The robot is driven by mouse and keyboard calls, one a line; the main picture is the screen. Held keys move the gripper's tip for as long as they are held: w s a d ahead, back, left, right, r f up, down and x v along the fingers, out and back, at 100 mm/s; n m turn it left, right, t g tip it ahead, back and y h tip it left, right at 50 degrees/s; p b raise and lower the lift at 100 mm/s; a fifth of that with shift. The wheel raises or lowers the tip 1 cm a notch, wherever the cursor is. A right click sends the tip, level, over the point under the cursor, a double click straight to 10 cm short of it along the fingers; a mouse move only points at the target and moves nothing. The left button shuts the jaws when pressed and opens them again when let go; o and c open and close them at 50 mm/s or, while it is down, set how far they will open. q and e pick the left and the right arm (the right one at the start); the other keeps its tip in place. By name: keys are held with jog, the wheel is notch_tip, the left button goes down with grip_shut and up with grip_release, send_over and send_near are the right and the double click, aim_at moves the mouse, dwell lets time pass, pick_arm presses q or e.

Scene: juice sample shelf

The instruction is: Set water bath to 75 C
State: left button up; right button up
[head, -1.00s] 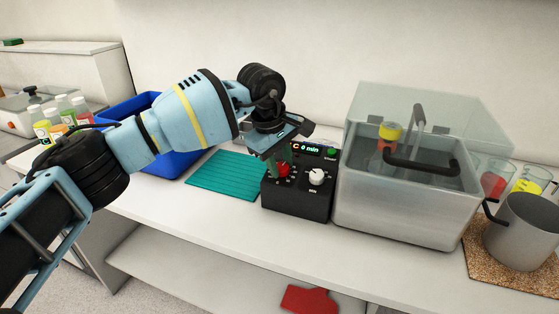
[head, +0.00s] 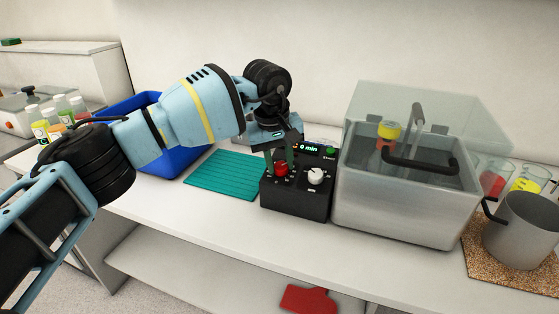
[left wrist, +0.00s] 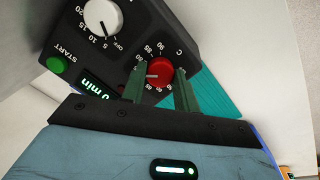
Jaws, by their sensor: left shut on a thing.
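The water bath (head: 400,205) is a translucent box with its clear lid tilted up, with a yellow-capped bottle (head: 388,132) inside. Its black control box (head: 296,203) stands against its left side. The box has a red temperature knob (head: 281,170), a white time knob (head: 316,176) and a green start button (head: 330,150). My left gripper (head: 280,163) points down, shut on the red knob; the left wrist view shows its green fingers on either side of the knob (left wrist: 158,72). The display (head: 308,147) reads "0 min"; its temperature part is hidden. My right gripper is out of view.
A teal mat (head: 222,174) and a blue bin (head: 180,163) lie left of the control box. A metal pot (head: 522,232) stands on a cork mat (head: 485,267) at the right. Several bottles stand at the far left. The front counter strip is clear.

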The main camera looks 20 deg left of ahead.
aim_at(276, 170)
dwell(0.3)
pick_arm(q)
jog(key=o, duration=1)
jog(key=shift+c, duration=0.2)
jog(key=shift+r, duration=0.1)
jog(key=r, duration=0.5)
jog(key=s+r, duration=0.1)
jog(key=r, duration=0.1)
jog(key=shift+s+a+r, duration=0.1)
jog(key=shift+a+r, duration=0.15)
